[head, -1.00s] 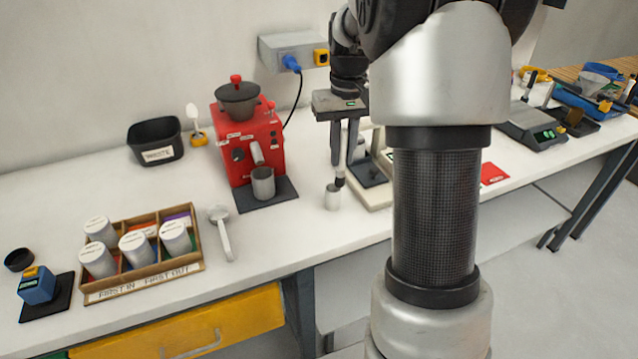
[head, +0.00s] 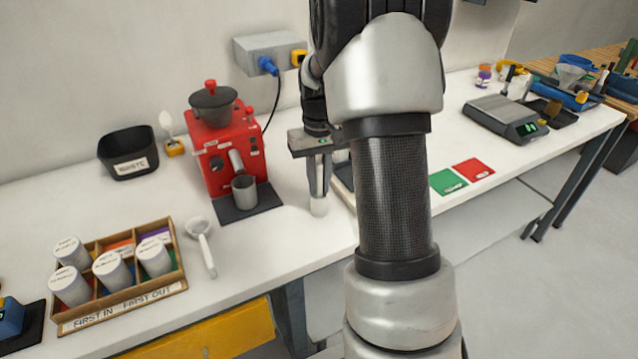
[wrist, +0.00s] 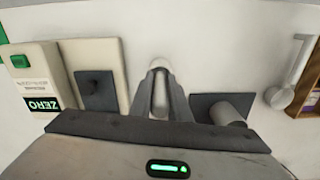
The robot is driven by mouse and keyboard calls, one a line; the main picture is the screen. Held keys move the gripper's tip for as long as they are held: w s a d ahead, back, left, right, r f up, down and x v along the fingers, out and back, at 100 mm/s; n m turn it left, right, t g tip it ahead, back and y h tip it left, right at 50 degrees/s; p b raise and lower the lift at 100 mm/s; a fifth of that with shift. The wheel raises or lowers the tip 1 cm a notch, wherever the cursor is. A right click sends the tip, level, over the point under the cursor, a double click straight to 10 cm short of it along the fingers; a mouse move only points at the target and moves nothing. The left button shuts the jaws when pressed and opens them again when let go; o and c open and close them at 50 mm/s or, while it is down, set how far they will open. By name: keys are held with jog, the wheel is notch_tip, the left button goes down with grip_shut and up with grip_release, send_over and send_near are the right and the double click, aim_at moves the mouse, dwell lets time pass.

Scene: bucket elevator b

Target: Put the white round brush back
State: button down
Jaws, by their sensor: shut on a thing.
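My gripper (head: 319,188) points down over the bench, just right of the red grinder. Its fingers are shut on a small white cylinder, which I take to be the white round brush (head: 318,208). In the head view its lower end shows below the fingertips, close to the bench top; I cannot tell whether it touches. In the wrist view the pale brush (wrist: 160,92) lies between the two fingers (wrist: 160,82). Its bristles cannot be made out, and the fingers hide part of it.
The red grinder (head: 222,155) with a metal cup (head: 245,190) stands left of my gripper. A white scoop (head: 202,240), a wooden tray (head: 125,303) of white-lidded jars and a black bin (head: 128,155) are further left. A scale (head: 505,118) and green (head: 447,182) and red cards (head: 474,168) lie right.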

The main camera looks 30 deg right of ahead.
jog(key=shift+f, duration=0.15)
jog(key=c, duration=1.7)
grip_release()
jog(key=shift+o, duration=0.2)
